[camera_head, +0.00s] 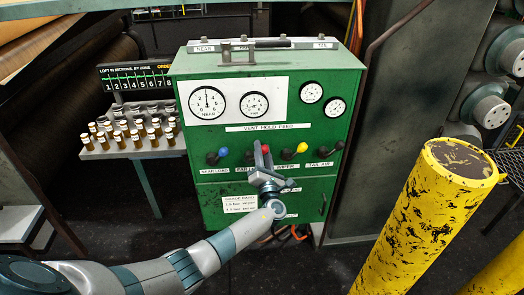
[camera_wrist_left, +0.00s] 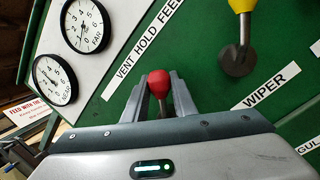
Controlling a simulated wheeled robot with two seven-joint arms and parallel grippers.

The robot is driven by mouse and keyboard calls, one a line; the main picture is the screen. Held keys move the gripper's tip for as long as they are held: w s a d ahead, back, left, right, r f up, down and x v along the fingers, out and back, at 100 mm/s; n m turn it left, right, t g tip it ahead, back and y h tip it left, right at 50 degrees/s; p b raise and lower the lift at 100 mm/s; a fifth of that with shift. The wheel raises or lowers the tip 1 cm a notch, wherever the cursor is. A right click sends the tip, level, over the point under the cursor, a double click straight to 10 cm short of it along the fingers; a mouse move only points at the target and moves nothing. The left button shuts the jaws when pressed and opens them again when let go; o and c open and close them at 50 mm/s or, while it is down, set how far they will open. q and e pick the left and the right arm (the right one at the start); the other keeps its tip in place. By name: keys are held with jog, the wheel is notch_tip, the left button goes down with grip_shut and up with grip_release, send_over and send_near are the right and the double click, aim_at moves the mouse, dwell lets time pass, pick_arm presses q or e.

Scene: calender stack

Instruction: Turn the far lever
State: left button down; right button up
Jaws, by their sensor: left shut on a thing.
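The far lever, a red-knobbed lever (camera_head: 265,148), is on the green cabinet front above a partly covered label that starts "FAR". Its red knob (camera_wrist_left: 159,82) also shows in the left wrist view, between my two fingers. My left gripper (camera_head: 262,157) is shut on this lever, with a finger on each side just below the knob. My gripper hides most of the lever's stem and base in the head view. The FAR gauge (camera_head: 255,104) sits above the lever on a white plate. My right gripper is not in view.
A blue-knobbed lever (camera_head: 223,152) is left of the far lever; yellow-knobbed (camera_head: 302,147) and black-knobbed (camera_head: 339,146) levers are to its right. A rack of small bottles (camera_head: 130,132) stands left of the green cabinet (camera_head: 210,205). A yellow post (camera_head: 425,220) stands at the right front.

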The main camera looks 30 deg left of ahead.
pick_arm(q)
jog(key=c, duration=1.5)
grip_release()
jog(key=shift+f, duration=0.1)
jog(key=shift+o, duration=0.2)
jog(key=shift+d, duration=0.1)
jog(key=b+v, duration=0.4)
jog(key=v, duration=1.3)
jog(key=shift+s, duration=0.15)
jog(key=shift+f, duration=0.15)
jog(key=shift+f, duration=0.1)
